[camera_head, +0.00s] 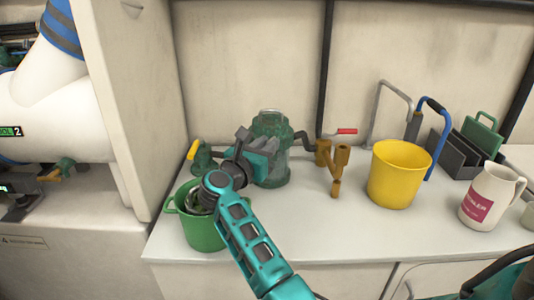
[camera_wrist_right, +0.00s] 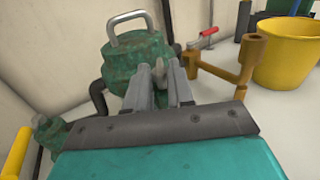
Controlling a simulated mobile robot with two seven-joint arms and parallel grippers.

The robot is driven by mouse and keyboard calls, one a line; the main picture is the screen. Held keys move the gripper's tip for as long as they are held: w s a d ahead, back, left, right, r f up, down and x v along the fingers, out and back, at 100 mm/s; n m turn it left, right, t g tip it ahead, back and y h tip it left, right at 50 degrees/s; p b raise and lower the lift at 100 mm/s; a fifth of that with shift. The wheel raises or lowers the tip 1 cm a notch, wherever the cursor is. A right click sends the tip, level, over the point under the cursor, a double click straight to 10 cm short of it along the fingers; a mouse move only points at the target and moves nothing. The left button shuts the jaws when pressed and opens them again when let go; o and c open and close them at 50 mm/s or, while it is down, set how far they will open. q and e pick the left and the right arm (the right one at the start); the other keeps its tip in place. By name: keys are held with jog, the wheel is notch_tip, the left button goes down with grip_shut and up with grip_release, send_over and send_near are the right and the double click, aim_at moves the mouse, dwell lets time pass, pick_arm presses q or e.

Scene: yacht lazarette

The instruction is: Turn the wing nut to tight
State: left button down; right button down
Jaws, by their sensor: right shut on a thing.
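The green strainer body (camera_head: 272,125) stands on the white counter with a metal loop on its lid. It also shows in the right wrist view (camera_wrist_right: 132,58). My right gripper (camera_wrist_right: 161,76) is against the front of the strainer, its two grey fingers close together on a small greyish metal piece, which looks like the wing nut (camera_wrist_right: 160,68). Only the tip of that piece shows between the fingers. In the head view the gripper covers it, so how far it is turned cannot be seen. My left gripper is not in view.
A green bucket (camera_head: 202,234) stands at the counter's front left, under my right arm. A brass pipe fitting (camera_head: 336,178) with a red-handled valve (camera_head: 347,131) is right of the strainer. A yellow bucket (camera_head: 397,175), white jug (camera_head: 490,197) and grey caddy (camera_head: 455,155) stand farther right.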

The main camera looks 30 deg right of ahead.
jog(key=shift+f, duration=0.1)
dwell(0.3)
jog(key=c, duration=1)
grip_release()
notch_tip(320, 180, up, 20)
jog(key=p, duration=0.3)
jog(key=shift+p, duration=0.4)
jog(key=shift+o, duration=0.6)
